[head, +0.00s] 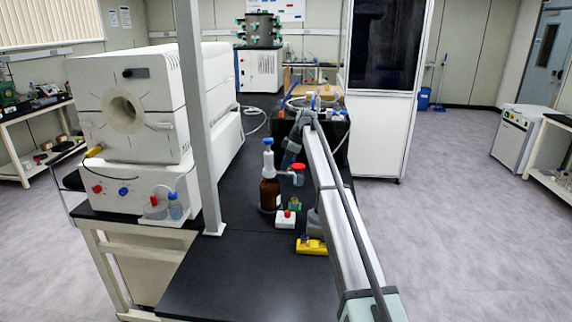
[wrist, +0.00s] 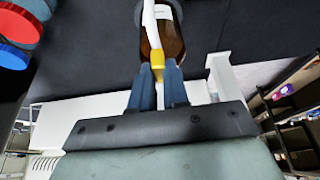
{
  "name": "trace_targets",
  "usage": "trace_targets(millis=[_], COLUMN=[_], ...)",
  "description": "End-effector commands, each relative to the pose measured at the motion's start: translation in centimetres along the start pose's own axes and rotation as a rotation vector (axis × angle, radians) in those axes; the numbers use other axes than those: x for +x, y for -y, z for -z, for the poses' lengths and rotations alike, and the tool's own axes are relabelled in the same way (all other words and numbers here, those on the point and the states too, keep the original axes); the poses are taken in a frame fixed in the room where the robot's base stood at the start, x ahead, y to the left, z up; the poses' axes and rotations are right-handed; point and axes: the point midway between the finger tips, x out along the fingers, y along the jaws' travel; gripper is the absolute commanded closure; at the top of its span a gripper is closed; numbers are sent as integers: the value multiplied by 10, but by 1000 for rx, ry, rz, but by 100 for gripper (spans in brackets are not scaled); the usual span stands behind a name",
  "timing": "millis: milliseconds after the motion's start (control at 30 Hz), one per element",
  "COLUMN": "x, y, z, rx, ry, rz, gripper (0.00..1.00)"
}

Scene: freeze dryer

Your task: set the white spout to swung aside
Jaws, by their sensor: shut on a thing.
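The brown bottle (head: 270,194) with a blue and white pump top (head: 268,146) stands upright on the black bench. In the wrist view, the bottle (wrist: 172,40) is at the top with the white spout (wrist: 150,22) in front of it. The spout ends in a yellow tip (wrist: 158,59). My gripper (wrist: 158,75) has its blue fingers closed on the spout at this yellow tip. The bottle is just beyond the fingers. In the head view, the fingers and the spout's end are too small and crowded by the arm to make out.
A white box with a red top (head: 285,219) and a yellow item (head: 311,246) lie near the bottle. A grey post (head: 202,120) rises to the left. A white tube furnace (head: 130,105) is further left. The near bench (head: 240,285) is clear.

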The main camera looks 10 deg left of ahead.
Motion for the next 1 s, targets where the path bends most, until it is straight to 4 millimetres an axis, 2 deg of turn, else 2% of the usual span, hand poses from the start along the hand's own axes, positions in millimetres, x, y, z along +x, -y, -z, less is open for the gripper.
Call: trace_targets(millis=[567,767,1000], x=[0,0,2], y=[4,13,28], z=[0,0,4], rx=[34,134,327], ry=[0,0,-1], rz=[-15,-57,-137], gripper=[100,100,100])
